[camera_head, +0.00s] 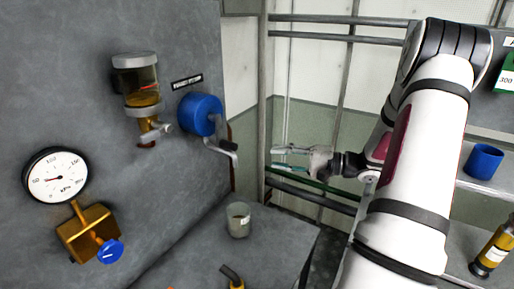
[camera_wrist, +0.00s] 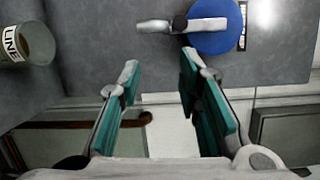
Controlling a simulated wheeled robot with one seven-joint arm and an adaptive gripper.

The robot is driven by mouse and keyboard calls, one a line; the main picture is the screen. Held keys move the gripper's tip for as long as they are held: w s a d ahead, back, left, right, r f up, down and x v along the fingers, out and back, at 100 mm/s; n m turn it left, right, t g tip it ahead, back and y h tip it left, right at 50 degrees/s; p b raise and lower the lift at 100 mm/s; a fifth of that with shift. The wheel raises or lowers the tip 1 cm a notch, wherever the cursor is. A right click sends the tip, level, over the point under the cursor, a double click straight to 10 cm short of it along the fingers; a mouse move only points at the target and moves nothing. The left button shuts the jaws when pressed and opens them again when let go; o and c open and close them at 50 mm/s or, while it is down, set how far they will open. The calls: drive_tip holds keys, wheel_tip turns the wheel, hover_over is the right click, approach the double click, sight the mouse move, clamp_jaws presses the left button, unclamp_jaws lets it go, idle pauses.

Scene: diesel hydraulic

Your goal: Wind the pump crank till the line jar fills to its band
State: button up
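The pump (camera_head: 201,114) is a blue round hub on the grey panel, with a grey crank (camera_head: 222,148) slanting down to the right. In the wrist view the blue hub (camera_wrist: 216,30) and crank (camera_wrist: 180,25) lie beyond the fingertips. A clear jar (camera_head: 238,219) stands on the bench below the pump. In the wrist view the jar (camera_wrist: 28,45) bears a LINE label at the left edge; its fill level and band cannot be made out. My gripper (camera_head: 279,158) is open and empty, right of the crank and apart from it; it also shows in the wrist view (camera_wrist: 159,67).
A glass bowl (camera_head: 143,84) with amber liquid and a red mark hangs left of the pump. A gauge (camera_head: 56,176) and a brass valve with a blue knob (camera_head: 110,251) are further left. Rails (camera_head: 312,197) run behind my gripper. A blue cup (camera_head: 483,162) stands on the right shelf.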

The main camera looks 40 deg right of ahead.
sight(236, 147)
drive_tip(key=s+a+f+n+g+h+p, duration=0.2)
drive_tip(key=s+a+f+g, duration=0.2)
drive_tip(key=s+f+g, duration=0.8)
drive_tip(key=s+d+f+n+t+h+p, duration=0.1)
drive_tip(key=s+d+f+n+h+p, duration=0.15)
drive_tip(key=d+f+n+h, duration=0.45)
drive_tip(key=w+d+r+n+t+h+p, duration=0.25)
drive_tip(key=w+r+t, duration=0.45)
drive_tip(key=w, duration=0.4)
drive_tip(key=w+a+r+n+t+y+p, duration=0.2)
drive_tip(key=a+r+n+t+y, duration=0.4)
drive_tip(key=a+r, duration=0.7)
drive_tip(key=shift+m+t+y, duration=0.4)
drive_tip(key=shift+m+y, duration=0.25)
drive_tip(key=shift+m, duration=0.1)
drive_tip(key=x, duration=0.4)
drive_tip(key=d+r+x, duration=0.1)
drive_tip(key=x, duration=0.3)
drive_tip(key=r+x, duration=0.1)
drive_tip(key=x, duration=0.4)
drive_tip(key=shift+w+d+b, duration=0.3)
drive_tip(key=shift+d, duration=0.05)
